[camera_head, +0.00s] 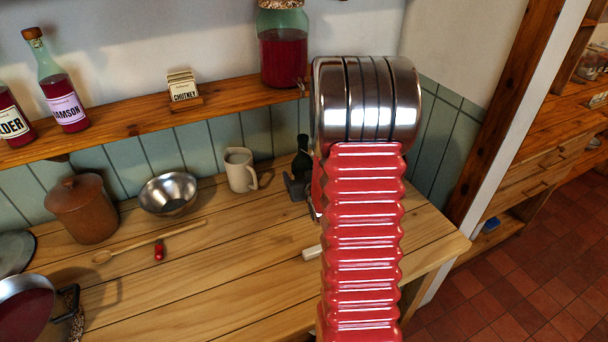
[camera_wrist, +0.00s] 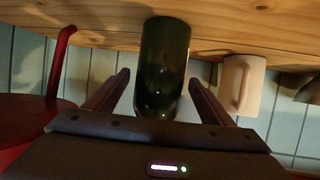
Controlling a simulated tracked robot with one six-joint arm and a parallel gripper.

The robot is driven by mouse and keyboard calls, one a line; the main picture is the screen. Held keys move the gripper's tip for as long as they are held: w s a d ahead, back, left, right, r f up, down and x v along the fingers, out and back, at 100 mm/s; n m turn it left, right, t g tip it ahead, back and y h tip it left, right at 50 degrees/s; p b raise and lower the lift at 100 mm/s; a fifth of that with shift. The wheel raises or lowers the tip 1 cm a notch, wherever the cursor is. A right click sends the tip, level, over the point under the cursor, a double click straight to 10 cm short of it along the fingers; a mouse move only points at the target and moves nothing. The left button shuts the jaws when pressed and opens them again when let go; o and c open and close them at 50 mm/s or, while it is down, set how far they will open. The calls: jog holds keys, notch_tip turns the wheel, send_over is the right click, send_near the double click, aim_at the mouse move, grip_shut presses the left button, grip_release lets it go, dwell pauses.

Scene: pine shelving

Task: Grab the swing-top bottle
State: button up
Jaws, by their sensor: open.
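A dark green bottle (camera_head: 302,158) stands on the wooden table near the back wall, just left of my arm. Its swing-top closure cannot be made out. In the wrist view, which looks upside down, the bottle (camera_wrist: 164,60) is between the two fingers of my gripper (camera_wrist: 158,82). The fingers are apart, with a visible gap on each side of the glass. In the head view my gripper (camera_head: 297,188) shows only partly at the bottle, the rest hidden by my red arm.
A cream mug (camera_head: 240,170) stands left of the bottle and also shows in the wrist view (camera_wrist: 242,84). Further left are a metal bowl (camera_head: 168,193), a brown lidded crock (camera_head: 82,208) and a wooden spoon (camera_head: 150,242). A shelf (camera_head: 130,125) with bottles runs above.

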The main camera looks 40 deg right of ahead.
jog(key=shift+x, duration=2.5)
jog(key=shift+c, duration=0.2)
jog(key=c, duration=1.8)
jog(key=shift+r, duration=0.15)
grip_shut()
jog(key=shift+r, duration=0.25)
jog(key=shift+r, duration=4.75)
